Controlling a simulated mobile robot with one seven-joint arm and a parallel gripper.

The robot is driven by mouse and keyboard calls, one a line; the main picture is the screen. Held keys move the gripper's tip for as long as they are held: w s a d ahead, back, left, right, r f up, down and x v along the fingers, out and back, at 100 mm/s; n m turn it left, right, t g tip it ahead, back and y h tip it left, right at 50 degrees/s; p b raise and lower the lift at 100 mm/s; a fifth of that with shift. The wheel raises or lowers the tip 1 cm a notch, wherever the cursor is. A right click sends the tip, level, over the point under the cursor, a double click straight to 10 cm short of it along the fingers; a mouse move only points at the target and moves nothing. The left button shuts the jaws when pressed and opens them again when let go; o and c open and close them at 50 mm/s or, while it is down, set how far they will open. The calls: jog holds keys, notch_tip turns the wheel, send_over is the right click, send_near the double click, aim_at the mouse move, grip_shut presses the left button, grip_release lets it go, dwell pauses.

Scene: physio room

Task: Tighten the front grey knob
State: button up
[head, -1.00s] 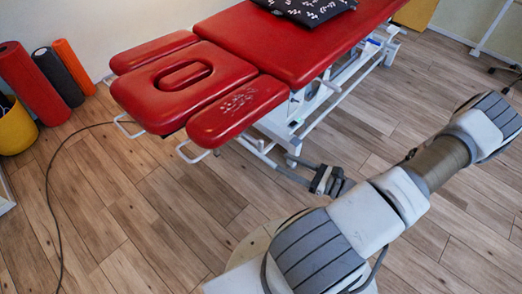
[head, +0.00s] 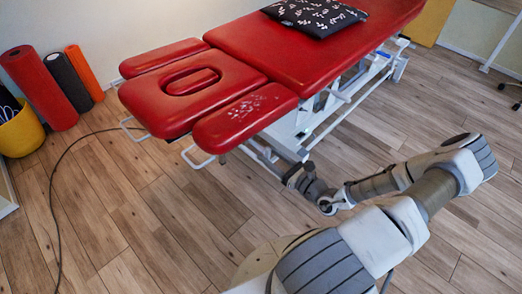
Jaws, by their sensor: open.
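The red treatment table (head: 290,52) stands on a white metal frame (head: 290,138), its headrest (head: 185,88) with a face slot towards me. My gripper (head: 291,174) is open, low beside the near end of the frame, right of the headrest's right armrest (head: 243,116). My wrist reaches in from the right. I cannot make out the front grey knob for certain; small dark parts by the frame blend with my gripper, and contact cannot be told.
A patterned black cushion (head: 314,16) lies on the table. Rolled mats (head: 45,88) and a yellow bin (head: 18,132) stand at the left wall. A dark cable (head: 52,200) crosses the floor. The wooden floor (head: 150,220) in front is clear.

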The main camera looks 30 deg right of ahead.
aim_at(258, 147)
jog(key=shift+x, duration=2.2)
jog(key=shift+c, duration=0.3)
grip_shut()
